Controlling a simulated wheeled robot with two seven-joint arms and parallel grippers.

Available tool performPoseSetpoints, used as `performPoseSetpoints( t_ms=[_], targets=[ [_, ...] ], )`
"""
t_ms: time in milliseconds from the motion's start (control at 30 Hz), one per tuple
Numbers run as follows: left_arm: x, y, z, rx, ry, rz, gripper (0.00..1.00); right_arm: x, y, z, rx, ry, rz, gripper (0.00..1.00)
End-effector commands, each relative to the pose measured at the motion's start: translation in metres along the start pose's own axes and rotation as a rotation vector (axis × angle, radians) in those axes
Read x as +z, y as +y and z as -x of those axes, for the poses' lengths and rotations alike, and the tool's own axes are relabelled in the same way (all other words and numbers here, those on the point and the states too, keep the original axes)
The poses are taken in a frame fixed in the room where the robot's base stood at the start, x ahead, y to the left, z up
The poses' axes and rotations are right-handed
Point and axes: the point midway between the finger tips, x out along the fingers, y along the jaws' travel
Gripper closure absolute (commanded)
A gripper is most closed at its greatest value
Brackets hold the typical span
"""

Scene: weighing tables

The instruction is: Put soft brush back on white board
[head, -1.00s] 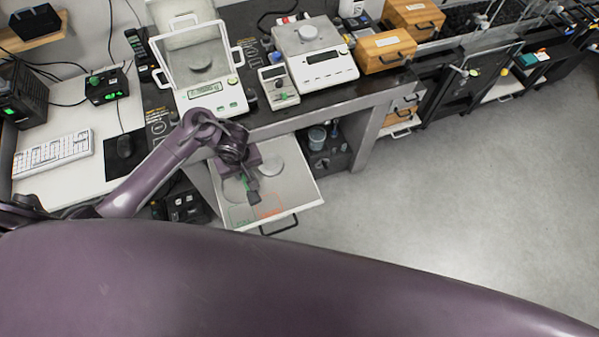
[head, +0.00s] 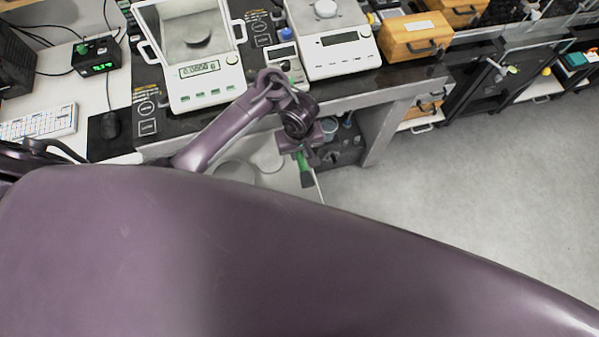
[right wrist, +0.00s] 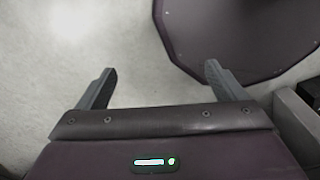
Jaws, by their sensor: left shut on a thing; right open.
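My left gripper (head: 300,150) is shut on the soft brush (head: 304,165), which shows as a green handle with a dark end pointing down. It holds the brush at the right edge of a white open drawer or board (head: 285,178) below the bench. Much of that white surface is hidden by my own body; round pale shapes show on it. I cannot tell whether the brush touches it. My right gripper (right wrist: 158,75) is open and empty above a pale floor in the right wrist view.
A balance with an open draft shield (head: 208,92) and a second scale (head: 345,58) stand on the dark bench. A dark holder with containers (head: 345,145) is just right of the left gripper. Wooden boxes (head: 415,37) sit further right. The floor at right is clear.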

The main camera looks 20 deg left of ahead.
Motion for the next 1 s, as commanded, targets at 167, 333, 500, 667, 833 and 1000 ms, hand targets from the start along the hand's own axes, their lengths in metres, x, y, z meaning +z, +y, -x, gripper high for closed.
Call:
performPoseSetpoints(
  t_ms=[167,333,500,667,833,1000],
  targets=[
    [-0.001,-0.001,-0.051,-0.002,0.001,0.001,0.95,-0.034,0.003,-0.038,0.004,0.051,-0.001,0.1],
    [0.0,-0.001,-0.068,-0.001,0.001,0.001,0.95,-0.06,0.005,-0.044,0.007,0.091,-0.002,0.1],
    [0.0,-0.001,-0.087,-0.002,0.0,0.0,0.95,-0.048,0.004,-0.056,0.006,0.074,-0.003,0.1],
    [0.0,-0.001,-0.109,-0.002,0.002,0.001,0.95,-0.027,0.002,-0.067,0.004,0.044,-0.003,0.1],
    [0.0,0.0,-0.112,0.001,0.001,0.001,0.95,-0.025,0.004,-0.067,0.006,0.039,-0.003,0.1],
    [0.0,0.0,-0.112,0.001,0.001,0.001,0.95,-0.032,0.007,-0.066,0.009,0.05,-0.003,0.1]
  ],
)
